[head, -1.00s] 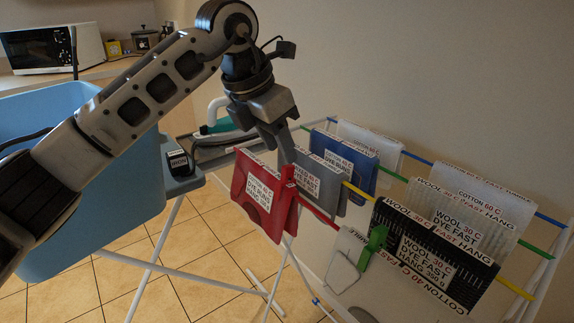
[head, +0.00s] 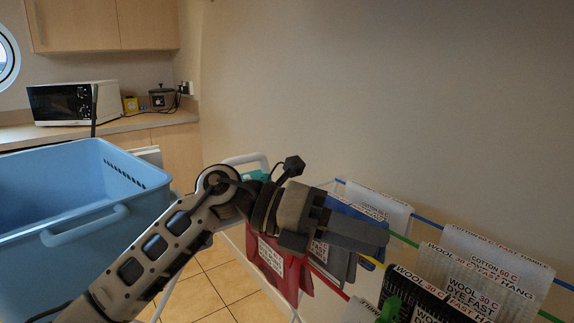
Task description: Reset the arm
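My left arm comes in from the lower left in the head view. Its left gripper (head: 360,231) is level, with its dark fingers pointing right, in front of the drying rack's cloths. The fingers overlap from this side, so the gap between them cannot be made out. No held item shows at the fingers. My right gripper is not in view.
A red cloth (head: 270,262) and a blue cloth (head: 357,210) hang on the rack behind and below the gripper. Labelled cloths, one black (head: 430,297), hang at the right. A blue basket (head: 90,165) stands left. The wall above is clear.

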